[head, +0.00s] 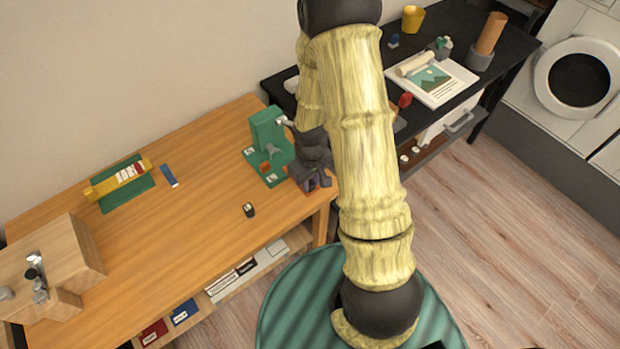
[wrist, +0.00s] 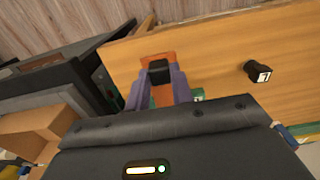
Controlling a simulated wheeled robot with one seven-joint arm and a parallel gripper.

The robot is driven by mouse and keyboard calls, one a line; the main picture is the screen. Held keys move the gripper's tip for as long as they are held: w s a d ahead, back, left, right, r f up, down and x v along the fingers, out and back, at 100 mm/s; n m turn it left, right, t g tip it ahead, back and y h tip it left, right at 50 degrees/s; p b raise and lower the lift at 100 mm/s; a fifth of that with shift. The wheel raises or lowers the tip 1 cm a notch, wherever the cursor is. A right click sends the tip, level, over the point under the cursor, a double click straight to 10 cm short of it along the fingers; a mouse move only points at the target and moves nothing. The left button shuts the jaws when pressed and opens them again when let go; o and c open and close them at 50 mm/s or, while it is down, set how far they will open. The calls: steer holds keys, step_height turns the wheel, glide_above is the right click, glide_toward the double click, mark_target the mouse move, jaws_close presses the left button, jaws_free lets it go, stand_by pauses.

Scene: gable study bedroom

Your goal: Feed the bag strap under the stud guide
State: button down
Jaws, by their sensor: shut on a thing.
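A green stand (head: 268,130), which looks like the stud guide, is on a green base on the wooden table near its right end. My gripper (head: 313,184) is just right of the stand, low over the table's right edge. In the wrist view the fingers (wrist: 158,88) are closed around a black block (wrist: 158,70). An orange-brown flat strip (wrist: 156,58), which looks like the bag strap, shows beneath and around the block. I cannot tell whether the strip reaches under the guide; my gripper and wrist hide part of that spot.
A small black cylinder with a white label (head: 249,210) stands on the table in front of the guide. A yellow piece (head: 118,179) on a green mat, a blue strip (head: 169,175) and a wooden block (head: 60,260) are farther left. A black desk (head: 450,95) stands to the right.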

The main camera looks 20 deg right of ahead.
steer(key=shift+w+f, duration=0.1)
steer(key=shift+f, duration=0.05)
steer(key=shift+w+a+f+b, duration=0.25)
steer(key=shift+w+f+b, duration=0.45)
steer(key=shift+f, duration=0.15)
steer(key=shift+w+a+f+b, duration=0.2)
steer(key=shift+w+f+b, duration=0.45)
steer(key=shift+f, duration=0.2)
steer(key=shift+w+a, duration=0.1)
steer(key=shift+w, duration=0.35)
steer(key=shift+w+a, duration=0.35)
steer(key=shift+w, duration=0.15)
steer(key=shift+w+a, duration=0.1)
steer(key=shift+w, duration=0.8)
steer(key=shift+w+a, duration=0.3)
steer(key=shift+w, duration=0.4)
steer(key=shift+w+a, duration=0.25)
steer(key=shift+w, duration=0.4)
steer(key=shift+w+f+p, duration=0.1)
steer(key=shift+p, duration=0.25)
